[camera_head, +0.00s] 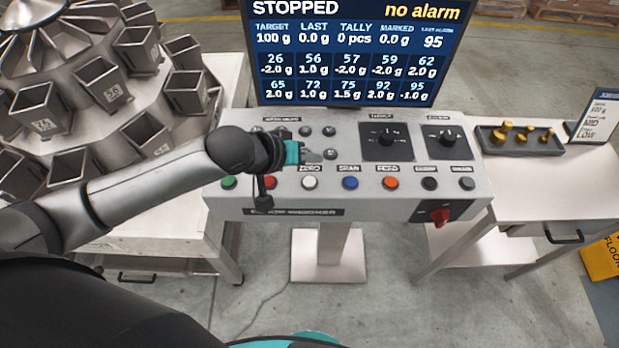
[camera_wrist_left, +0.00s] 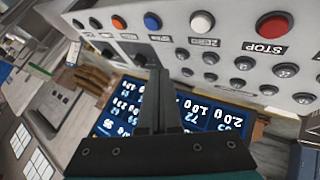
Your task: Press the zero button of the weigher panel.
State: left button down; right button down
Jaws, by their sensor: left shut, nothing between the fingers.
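The grey weigher panel (camera_head: 275,204) stands in front of me with a row of coloured buttons. The white zero button (camera_head: 309,183), under the ZERO label, also shows in the left wrist view (camera_wrist_left: 202,22). My left gripper (camera_head: 318,155) is shut and empty, above the panel and a little beyond the zero button in the picture. It appears apart from the button. My right gripper is not in view.
A screen (camera_head: 360,50) reading STOPPED and no alarm rises behind the panel. Black knobs (camera_head: 385,138) and a red switch (camera_head: 439,216) are on the panel's right. A weigher with metal buckets (camera_head: 38,108) stands left; a tray of brass weights (camera_head: 493,142) lies right.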

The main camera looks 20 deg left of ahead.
pick_arm(q)
jog(key=shift+w+a+r+n, duration=0.2)
jog(key=shift+w+a+n, duration=0.2)
jog(key=shift+w+a, duration=0.3)
jog(key=shift+s+f, duration=0.1)
jog(key=b, duration=0.9)
send_over(306, 185)
notch_tip(306, 185, down, 8)
jog(key=shift+r, duration=0.1)
jog(key=shift+f, duration=0.45)
jog(key=shift+f, duration=0.15)
dwell(1.1)
jog(key=shift+f, duration=0.25)
